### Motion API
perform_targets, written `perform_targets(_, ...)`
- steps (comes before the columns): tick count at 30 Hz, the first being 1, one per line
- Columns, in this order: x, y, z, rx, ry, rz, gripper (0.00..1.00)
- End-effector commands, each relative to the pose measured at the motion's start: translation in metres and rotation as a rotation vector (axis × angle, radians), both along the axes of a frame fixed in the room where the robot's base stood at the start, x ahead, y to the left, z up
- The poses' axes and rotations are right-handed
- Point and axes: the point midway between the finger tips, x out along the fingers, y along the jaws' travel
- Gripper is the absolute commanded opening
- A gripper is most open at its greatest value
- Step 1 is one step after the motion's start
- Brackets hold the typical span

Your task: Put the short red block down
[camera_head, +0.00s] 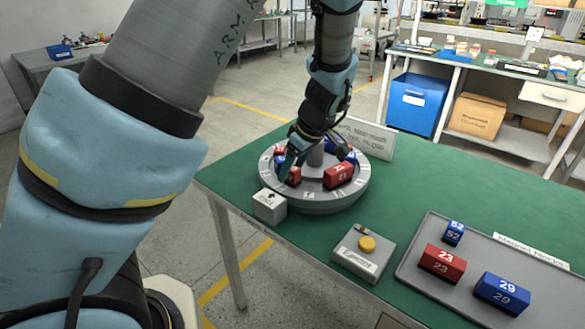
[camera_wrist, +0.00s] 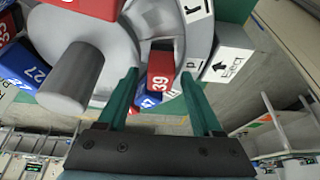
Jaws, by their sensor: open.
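A short red block marked 39 (camera_wrist: 160,72) sits in a slot of the round grey hub (camera_wrist: 203,40) in the wrist view. My gripper (camera_wrist: 159,76) is open, its two green fingers on either side of this block, with visible gaps between them and it. In the head view my gripper (camera_head: 288,162) is down at the hub's left side, and a red block (camera_head: 294,177) shows beside it. The hub's grey rim (camera_head: 325,201) is on the green table. The block's underside is hidden.
The hub also holds a red block (camera_head: 338,175) and several blue and red ones around its post (camera_wrist: 72,80). A small arrow-marked box (camera_head: 269,206) stands close to the rim. A yellow-button box (camera_head: 364,251) and a tray (camera_head: 424,238) with three blocks are to the right.

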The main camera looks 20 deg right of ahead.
Motion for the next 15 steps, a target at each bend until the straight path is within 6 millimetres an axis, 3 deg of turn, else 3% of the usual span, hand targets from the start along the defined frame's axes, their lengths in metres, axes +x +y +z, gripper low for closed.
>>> perform_targets(15, -0.032, -0.019, 0.088, -0.006, -0.002, -0.003, 0.67)
